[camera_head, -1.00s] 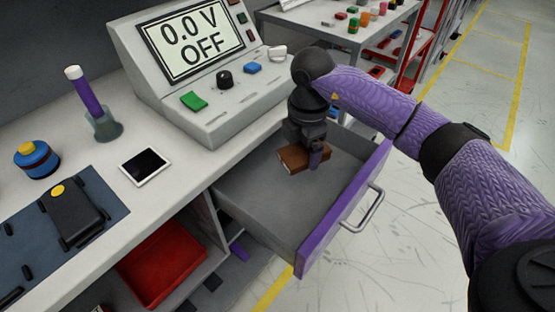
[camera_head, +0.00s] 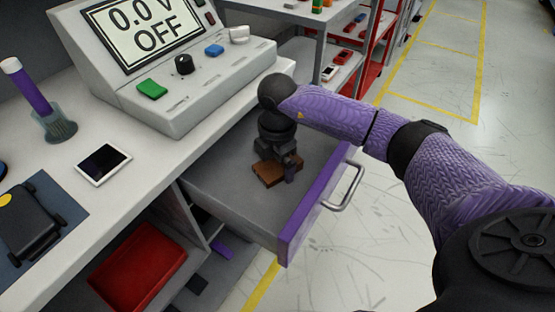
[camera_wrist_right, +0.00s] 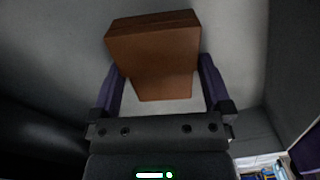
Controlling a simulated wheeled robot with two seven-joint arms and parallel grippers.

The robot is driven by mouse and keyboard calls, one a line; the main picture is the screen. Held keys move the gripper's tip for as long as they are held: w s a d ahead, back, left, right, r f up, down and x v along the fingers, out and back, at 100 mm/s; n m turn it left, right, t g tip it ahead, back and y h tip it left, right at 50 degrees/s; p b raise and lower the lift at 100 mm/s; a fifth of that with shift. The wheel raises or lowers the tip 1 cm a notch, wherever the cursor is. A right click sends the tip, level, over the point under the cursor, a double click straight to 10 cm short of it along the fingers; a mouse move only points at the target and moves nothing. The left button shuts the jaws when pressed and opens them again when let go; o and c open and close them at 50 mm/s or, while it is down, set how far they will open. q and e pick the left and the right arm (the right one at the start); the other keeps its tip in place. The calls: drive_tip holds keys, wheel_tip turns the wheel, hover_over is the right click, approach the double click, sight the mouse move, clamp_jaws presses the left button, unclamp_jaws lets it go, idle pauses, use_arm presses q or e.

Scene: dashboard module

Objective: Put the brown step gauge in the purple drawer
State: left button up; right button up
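The brown step gauge (camera_head: 267,174) is a brown block low inside the open purple drawer (camera_head: 228,200), at or just above its grey floor. In the right wrist view the gauge (camera_wrist_right: 155,50) shows as a stepped block ahead of and between the fingers. My right gripper (camera_head: 279,168) points down into the drawer over the gauge. In the wrist view its two purple fingers (camera_wrist_right: 161,82) stand apart, with narrow gaps to the gauge's sides. The gripper and wrist hide part of the gauge in the head view. My left gripper is not in view.
The drawer's purple front (camera_head: 315,207) has a metal handle (camera_head: 346,188). A control console (camera_head: 180,70) stands on the worktop above, near my right arm. A tablet (camera_head: 103,164) and a purple tube in a holder (camera_head: 60,125) are on the worktop. A red bin (camera_head: 138,265) sits below.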

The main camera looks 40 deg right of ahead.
sight(277, 164)
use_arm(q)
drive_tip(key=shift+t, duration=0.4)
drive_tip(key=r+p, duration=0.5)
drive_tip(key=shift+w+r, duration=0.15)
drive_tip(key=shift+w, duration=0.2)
use_arm(e)
wheel_tip(277, 164, up, 12)
drive_tip(key=shift+r, duration=0.2)
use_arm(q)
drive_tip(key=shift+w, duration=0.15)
